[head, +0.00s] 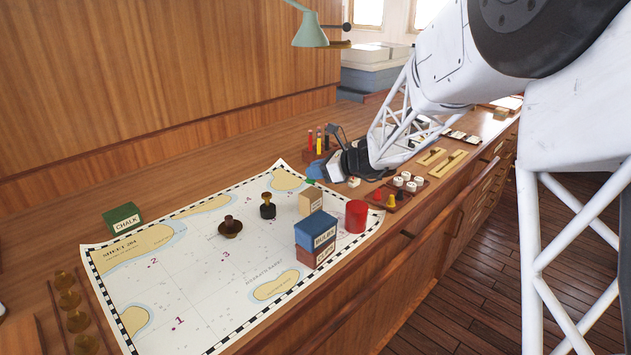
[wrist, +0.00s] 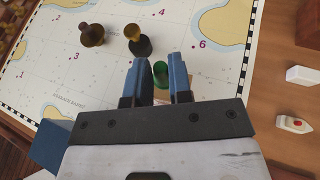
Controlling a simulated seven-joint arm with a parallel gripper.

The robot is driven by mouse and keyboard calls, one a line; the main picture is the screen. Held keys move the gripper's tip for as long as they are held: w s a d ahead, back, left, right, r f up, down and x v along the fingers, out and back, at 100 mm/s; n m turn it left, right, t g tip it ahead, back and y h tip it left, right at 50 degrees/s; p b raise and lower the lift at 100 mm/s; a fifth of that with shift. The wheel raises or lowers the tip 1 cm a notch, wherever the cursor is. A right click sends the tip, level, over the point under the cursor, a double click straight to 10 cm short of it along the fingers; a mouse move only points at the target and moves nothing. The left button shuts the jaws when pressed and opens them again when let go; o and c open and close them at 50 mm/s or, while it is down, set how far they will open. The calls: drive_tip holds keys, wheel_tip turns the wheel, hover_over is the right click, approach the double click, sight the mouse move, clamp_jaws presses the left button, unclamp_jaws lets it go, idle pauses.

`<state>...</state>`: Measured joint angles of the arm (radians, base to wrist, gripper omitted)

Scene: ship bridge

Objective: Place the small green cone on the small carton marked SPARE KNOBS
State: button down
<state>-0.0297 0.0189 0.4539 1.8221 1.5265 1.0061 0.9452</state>
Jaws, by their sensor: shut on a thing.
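My gripper (head: 316,172) is shut on the small green cone (wrist: 160,72), which sits between its blue fingers (wrist: 160,62) in the wrist view. In the head view only a sliver of the green cone (head: 310,181) shows. It is just above a small tan carton (head: 310,203) that stands on the chart. The carton's label is too small to read, so I cannot confirm it says SPARE KNOBS. I cannot tell whether the cone touches the carton. A pale bit beneath the cone in the wrist view is mostly hidden by the gripper.
A blue BULBS box (head: 316,230) on a red-brown carton (head: 313,254) and a red cylinder (head: 356,216) stand close by. A tray (head: 403,188) with a yellow cone is to the right.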

drive_tip(key=shift+w+f, duration=0.1)
drive_tip(key=shift+w, duration=0.1)
drive_tip(key=shift+f, duration=1.7)
drive_tip(key=shift+f, duration=0.2)
drive_tip(key=c, duration=1)
unclamp_jaws()
drive_tip(key=shift+r, duration=0.2)
drive_tip(key=v, duration=1.2)
drive_tip(key=shift+s, duration=0.1)
